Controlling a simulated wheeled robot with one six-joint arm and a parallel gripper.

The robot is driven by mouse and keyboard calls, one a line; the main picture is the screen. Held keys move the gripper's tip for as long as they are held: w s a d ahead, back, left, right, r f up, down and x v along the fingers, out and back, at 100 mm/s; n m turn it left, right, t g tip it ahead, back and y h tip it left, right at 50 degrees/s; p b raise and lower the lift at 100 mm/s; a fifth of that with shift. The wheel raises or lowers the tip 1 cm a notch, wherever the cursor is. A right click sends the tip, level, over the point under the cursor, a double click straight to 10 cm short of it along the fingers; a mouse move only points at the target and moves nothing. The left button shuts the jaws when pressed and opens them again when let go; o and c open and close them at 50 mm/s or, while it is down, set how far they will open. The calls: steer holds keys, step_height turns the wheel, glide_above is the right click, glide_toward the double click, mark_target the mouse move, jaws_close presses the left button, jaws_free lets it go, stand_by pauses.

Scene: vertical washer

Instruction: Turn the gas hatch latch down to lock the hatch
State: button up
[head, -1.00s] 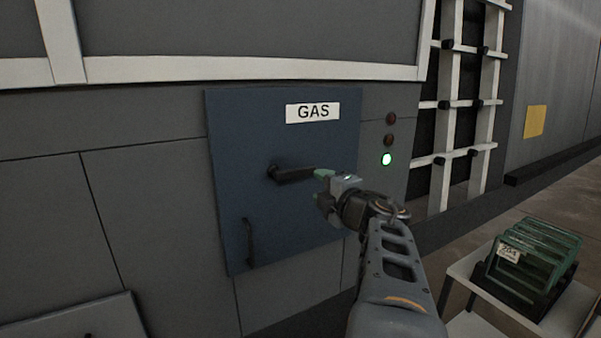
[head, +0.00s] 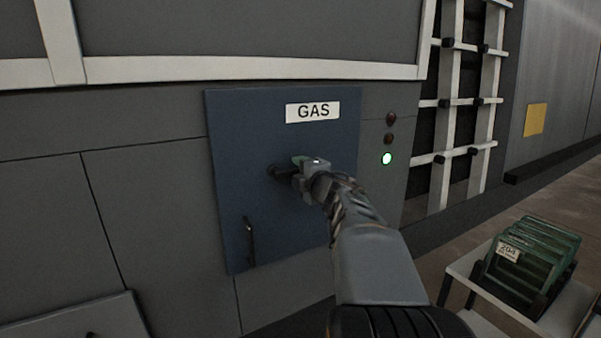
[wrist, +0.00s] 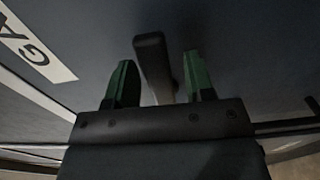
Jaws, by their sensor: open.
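In the wrist view my gripper's green fingers (wrist: 160,82) are open, one on each side of the latch bar (wrist: 153,62). A gap shows between the bar and each finger. The GAS label also shows at the left of the wrist view (wrist: 35,42).
A dark vertical handle (head: 250,242) is on the hatch's lower left. Right of the hatch are indicator lights, the lowest lit green (head: 387,158). A rack of green panels (head: 530,255) stands on a white table at the lower right.

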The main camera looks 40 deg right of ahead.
steer(key=shift+c, duration=0.2)
jaws_close()
